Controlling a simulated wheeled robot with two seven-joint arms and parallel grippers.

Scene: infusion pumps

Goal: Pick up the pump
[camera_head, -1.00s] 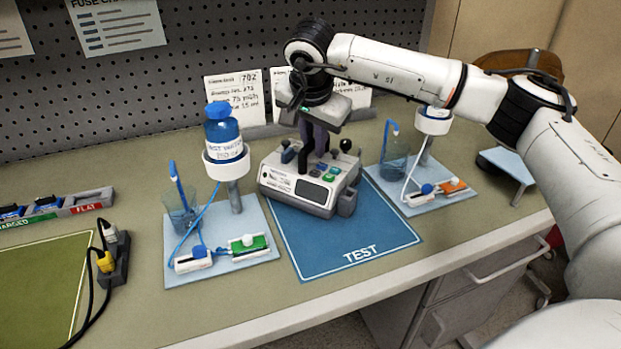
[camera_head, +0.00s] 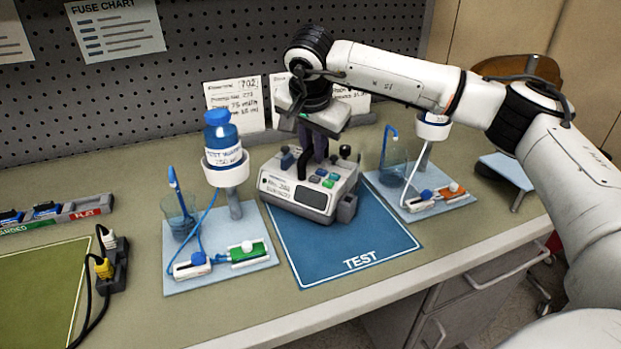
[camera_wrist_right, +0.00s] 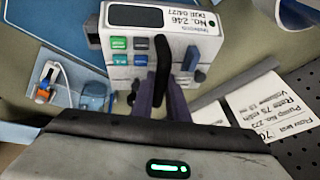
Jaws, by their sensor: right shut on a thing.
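The pump (camera_head: 296,197) is a light grey and white box with a dark display, coloured buttons and knobs on top. It is at the back of the blue TEST mat (camera_head: 350,245). I cannot tell whether its base touches the mat. My right gripper (camera_head: 316,152) comes down from above and is shut on the pump's black handle. In the right wrist view the pump (camera_wrist_right: 120,20) shows its label and green and blue buttons, with the gripper's fingers (camera_wrist_right: 161,90) at the handle. My left gripper is not in view.
A stand with a blue bottle (camera_head: 222,140), beaker (camera_head: 180,225) and tubing is close left of the pump. A similar stand (camera_head: 432,128) is close right. Paper cards (camera_head: 235,105) stand behind. A power strip (camera_head: 115,265) lies left. The mat's front is clear.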

